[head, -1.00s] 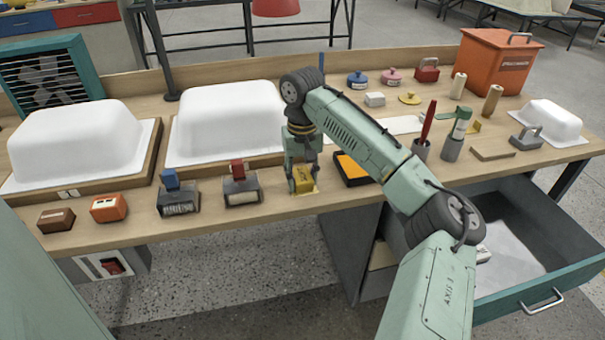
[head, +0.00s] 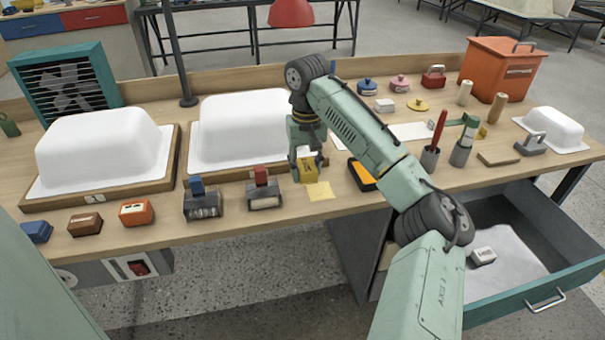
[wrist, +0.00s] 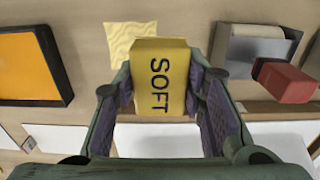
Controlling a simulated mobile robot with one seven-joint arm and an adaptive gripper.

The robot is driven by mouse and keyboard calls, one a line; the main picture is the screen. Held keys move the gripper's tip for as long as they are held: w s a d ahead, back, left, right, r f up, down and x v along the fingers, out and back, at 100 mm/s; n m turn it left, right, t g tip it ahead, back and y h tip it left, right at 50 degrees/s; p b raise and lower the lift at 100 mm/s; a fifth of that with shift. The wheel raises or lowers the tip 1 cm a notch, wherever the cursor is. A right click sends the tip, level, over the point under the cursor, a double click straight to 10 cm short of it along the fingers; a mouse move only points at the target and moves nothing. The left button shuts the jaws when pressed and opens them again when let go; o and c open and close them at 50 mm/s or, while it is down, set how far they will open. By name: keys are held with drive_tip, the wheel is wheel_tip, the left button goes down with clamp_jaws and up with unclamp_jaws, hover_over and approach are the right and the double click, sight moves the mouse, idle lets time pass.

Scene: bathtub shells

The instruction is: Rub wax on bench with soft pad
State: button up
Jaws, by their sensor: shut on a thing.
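My gripper (head: 306,160) is shut on the yellow soft pad (head: 309,171), near the bench's front edge. In the wrist view the pad (wrist: 160,78) sits between both fingers, with "SOFT" on its face. A pale yellow square patch (head: 319,190) with wavy marks lies on the bench (head: 350,207) just in front of the pad. The patch also shows in the wrist view (wrist: 122,38), partly behind the pad. I cannot tell whether it is the wax. The pad looks slightly above the bench; its underside is hidden.
White tub shells (head: 103,150) (head: 240,130) stand on wooden boards behind. A block with a red handle (head: 264,190) is left of the pad, and a black-edged orange tray (head: 362,174) is right. An open drawer (head: 525,245) juts out at the right front.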

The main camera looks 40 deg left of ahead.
drive_tip(key=shift+r, duration=1.1)
